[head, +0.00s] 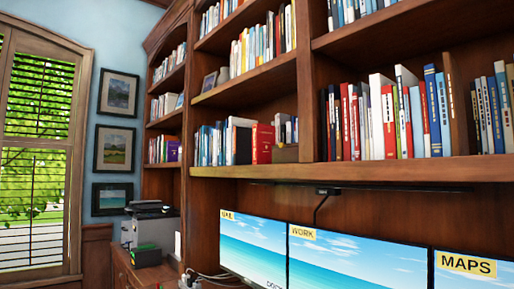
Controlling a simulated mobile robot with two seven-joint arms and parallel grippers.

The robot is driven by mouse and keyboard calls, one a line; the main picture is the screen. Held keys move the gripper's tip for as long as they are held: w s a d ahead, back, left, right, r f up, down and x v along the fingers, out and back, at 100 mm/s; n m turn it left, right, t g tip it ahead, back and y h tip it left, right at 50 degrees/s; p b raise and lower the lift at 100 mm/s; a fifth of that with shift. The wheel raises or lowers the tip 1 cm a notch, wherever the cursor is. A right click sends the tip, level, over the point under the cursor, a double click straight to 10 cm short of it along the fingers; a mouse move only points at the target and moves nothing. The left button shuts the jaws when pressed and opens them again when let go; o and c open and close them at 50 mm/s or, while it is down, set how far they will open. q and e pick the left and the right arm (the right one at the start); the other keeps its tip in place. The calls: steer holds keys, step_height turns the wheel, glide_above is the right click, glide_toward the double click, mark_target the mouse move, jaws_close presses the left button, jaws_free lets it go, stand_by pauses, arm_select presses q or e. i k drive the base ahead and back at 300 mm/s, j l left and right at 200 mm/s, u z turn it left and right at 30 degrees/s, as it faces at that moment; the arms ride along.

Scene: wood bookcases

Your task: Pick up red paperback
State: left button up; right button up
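Several red books stand on the bookcase shelves, and I cannot tell for sure which one is the red paperback. One thick red book (262,145) stands upright at the right end of a row on the middle shelf, with its broad side partly showing. A red-spined book (389,122) stands in the packed row on the right shelf, pressed between its neighbours. A thinner dark red spine (346,122) stands further left in that row. Neither of my grippers is in view.
A wooden shelf edge (400,172) runs above several monitors (350,262). A printer (152,224) sits on a low cabinet at left, with a dark green box (146,256) in front. A window (40,140) and framed pictures (114,149) are at far left.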

mark_target(263, 136)
steer(key=i+j+z, duration=0.1)
steer(key=j, duration=0.25)
steer(key=i+j, duration=0.35)
steer(key=i+j+z, duration=0.15)
steer(key=j, duration=0.25)
steer(key=i+j, duration=0.45)
steer(key=i+j+z, duration=0.15)
steer(key=j, duration=0.25)
steer(key=i+j, duration=0.15)
steer(key=j, duration=0.15)
steer(key=i+j+z, duration=0.15)
steer(key=j, duration=0.2)
steer(key=i+j, duration=0.2)
steer(key=j, duration=0.15)
steer(key=i+j+z, duration=0.15)
steer(key=j, duration=0.15)
steer(key=i+j, duration=0.1)
steer(key=j, duration=0.25)
steer(key=z, duration=0.05)
